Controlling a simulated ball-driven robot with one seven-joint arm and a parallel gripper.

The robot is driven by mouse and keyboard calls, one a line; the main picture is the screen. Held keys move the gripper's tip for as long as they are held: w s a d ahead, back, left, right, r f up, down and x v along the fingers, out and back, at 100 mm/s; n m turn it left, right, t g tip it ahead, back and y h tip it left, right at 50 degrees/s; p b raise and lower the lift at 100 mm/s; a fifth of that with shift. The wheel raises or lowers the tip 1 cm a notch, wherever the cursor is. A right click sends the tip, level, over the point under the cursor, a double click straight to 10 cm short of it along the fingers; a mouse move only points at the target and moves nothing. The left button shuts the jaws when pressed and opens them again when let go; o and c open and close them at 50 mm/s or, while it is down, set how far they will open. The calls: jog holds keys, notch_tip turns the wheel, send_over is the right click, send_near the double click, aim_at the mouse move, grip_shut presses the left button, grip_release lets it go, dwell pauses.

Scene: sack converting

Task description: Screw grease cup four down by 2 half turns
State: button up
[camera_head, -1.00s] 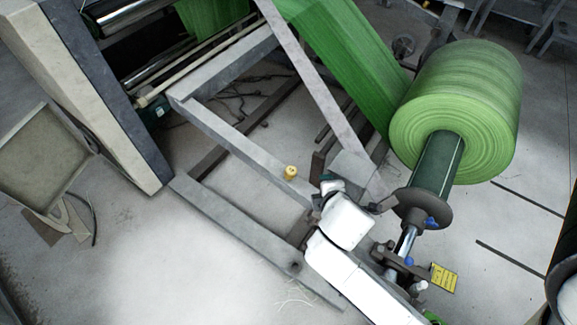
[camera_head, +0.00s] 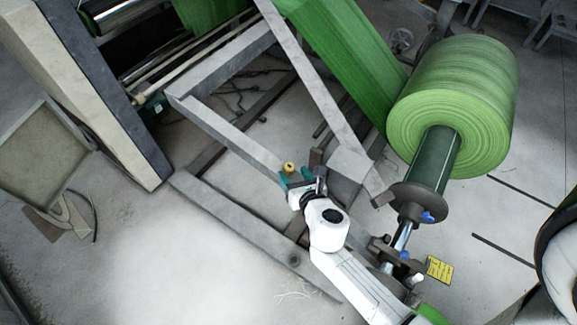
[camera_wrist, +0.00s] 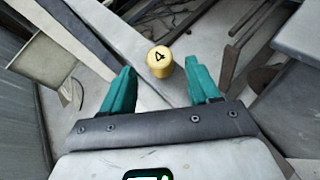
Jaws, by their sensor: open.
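Grease cup four is a small yellow cylinder (camera_wrist: 159,62) with a black "4" on its top. In the wrist view it sits just beyond and between the two teal fingers. In the head view the yellow cup (camera_head: 290,168) stands on a grey frame beam (camera_head: 235,138). My gripper (camera_wrist: 162,85) is open and empty, its fingers spread to either side of the cup's near side. In the head view my gripper (camera_head: 289,178) is close beside the cup; whether it touches cannot be told.
A large green film roll (camera_head: 460,105) on a dark core stands to the right. A green film web (camera_head: 350,60) and a slanting grey bar (camera_head: 310,75) rise behind the cup. A tan machine panel (camera_head: 85,90) stands left. The floor in front of the lower beam is clear.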

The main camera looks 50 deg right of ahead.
aim_at(290, 170)
jog(key=shift+x, duration=2.6)
jog(key=shift+c, duration=0.3)
jog(key=c, duration=0.9)
